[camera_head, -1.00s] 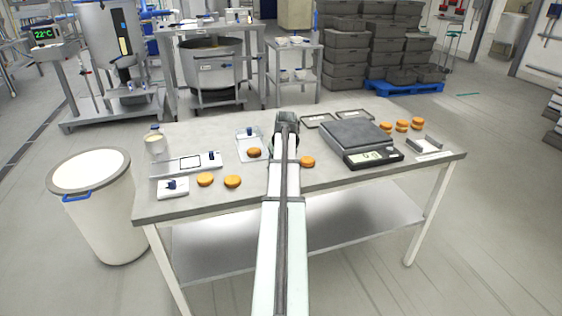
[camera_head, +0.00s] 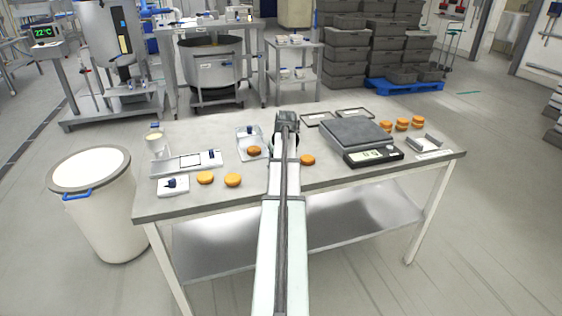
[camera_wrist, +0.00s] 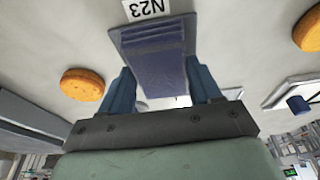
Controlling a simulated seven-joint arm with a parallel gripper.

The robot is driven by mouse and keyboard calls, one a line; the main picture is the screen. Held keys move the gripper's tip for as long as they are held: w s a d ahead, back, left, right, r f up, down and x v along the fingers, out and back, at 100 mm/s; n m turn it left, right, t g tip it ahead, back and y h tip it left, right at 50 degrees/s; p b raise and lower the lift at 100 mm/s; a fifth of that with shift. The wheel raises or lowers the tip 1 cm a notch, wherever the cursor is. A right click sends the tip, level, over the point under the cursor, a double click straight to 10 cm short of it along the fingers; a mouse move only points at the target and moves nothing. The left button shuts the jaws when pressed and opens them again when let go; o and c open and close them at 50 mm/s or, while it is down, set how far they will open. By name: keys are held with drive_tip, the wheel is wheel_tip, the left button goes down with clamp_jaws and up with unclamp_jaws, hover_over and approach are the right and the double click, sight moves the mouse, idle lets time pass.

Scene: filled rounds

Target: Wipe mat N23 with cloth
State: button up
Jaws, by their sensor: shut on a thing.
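My gripper (camera_wrist: 160,92) is shut on a folded blue-grey cloth (camera_wrist: 158,65) in the wrist view. The cloth sits between the two blue fingers, close above or on the grey table; I cannot tell if it touches. A white N23 label (camera_wrist: 146,8) lies just beyond the cloth at the top of the wrist view. In the head view my gripper (camera_head: 287,120) is over the middle of the table (camera_head: 215,128), and my arm hides the cloth and label.
Orange rounds lie close by, one right of my arm (camera_head: 307,160) and others to the left (camera_head: 232,180). A black scale (camera_head: 355,133) stands to the right. A tray with a round (camera_head: 243,157) is left of my gripper.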

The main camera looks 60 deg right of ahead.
drive_tip(key=shift+f, duration=0.2)
drive_tip(key=shift+a, duration=0.1)
drive_tip(key=shift+w+a, duration=0.25)
drive_tip(key=shift+a, duration=0.75)
drive_tip(key=shift+s+d, duration=0.1)
drive_tip(key=shift+s+d+f, duration=0.1)
drive_tip(key=shift+s+d, duration=1.1)
drive_tip(key=shift+s, duration=0.05)
